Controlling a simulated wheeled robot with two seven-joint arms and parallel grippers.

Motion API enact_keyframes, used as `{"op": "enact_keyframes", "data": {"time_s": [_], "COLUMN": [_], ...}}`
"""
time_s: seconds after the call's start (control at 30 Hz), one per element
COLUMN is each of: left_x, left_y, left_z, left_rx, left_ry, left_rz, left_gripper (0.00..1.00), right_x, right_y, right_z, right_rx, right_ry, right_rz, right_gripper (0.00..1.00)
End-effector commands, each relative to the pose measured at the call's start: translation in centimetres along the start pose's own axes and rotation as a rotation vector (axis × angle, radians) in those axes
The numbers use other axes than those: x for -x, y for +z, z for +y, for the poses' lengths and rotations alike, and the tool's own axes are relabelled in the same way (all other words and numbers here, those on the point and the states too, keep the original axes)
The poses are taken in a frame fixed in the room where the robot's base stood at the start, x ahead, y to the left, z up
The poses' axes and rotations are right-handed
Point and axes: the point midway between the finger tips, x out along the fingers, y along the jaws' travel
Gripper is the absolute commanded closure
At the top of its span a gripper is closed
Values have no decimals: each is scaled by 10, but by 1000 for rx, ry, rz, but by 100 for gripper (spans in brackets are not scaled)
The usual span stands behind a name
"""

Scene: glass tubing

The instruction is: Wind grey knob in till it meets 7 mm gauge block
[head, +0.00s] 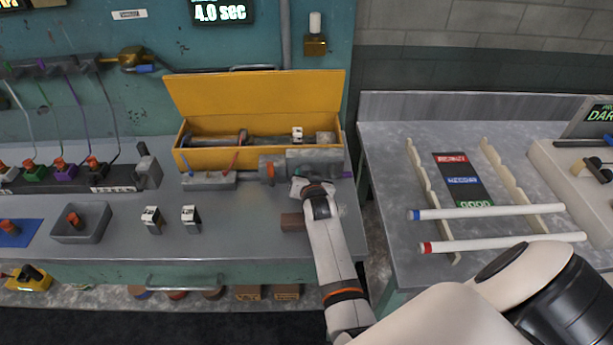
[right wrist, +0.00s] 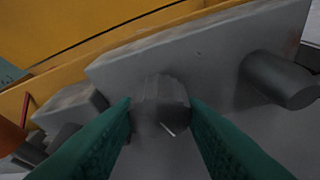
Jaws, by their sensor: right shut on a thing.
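The grey ridged knob (right wrist: 163,103) sits on the near face of a grey block-shaped fixture (head: 318,160); a pale line marks the knob's front. My right gripper (head: 308,186) is shut on the knob, with a green finger on each side of it in the right wrist view (right wrist: 160,118). In the head view the gripper hides the knob. Two small gauge-like blocks, one (head: 152,218) and another (head: 191,215), stand on the bench in front of the fixture. Their marks are too small to read, so I cannot tell which is 7 mm. My left gripper is out of view.
An open yellow box (head: 255,92) stands behind the fixture, with a marked block (head: 297,133) in it. A brown block (head: 293,222) lies close by my right gripper. A grey tray (head: 80,236) is at left. A second table (head: 385,145) holds glass tubes on racks.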

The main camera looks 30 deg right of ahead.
Motion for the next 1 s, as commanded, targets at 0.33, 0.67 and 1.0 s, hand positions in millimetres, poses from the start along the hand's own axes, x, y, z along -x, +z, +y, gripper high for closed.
{"op": "enact_keyframes", "data": {"time_s": [0.33,0.67,1.0], "left_x": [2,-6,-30], "left_y": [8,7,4], "left_z": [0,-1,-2], "left_rx": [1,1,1], "left_ry": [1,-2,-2], "left_rz": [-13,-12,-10], "left_gripper": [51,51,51], "right_x": [-1,-2,-3], "right_y": [1,-1,-3], "right_z": [-1,-4,-5], "right_rx": [-118,-383,-659], "right_ry": [50,161,277], "right_rz": [-1,-3,-5], "right_gripper": [85,85,85]}}
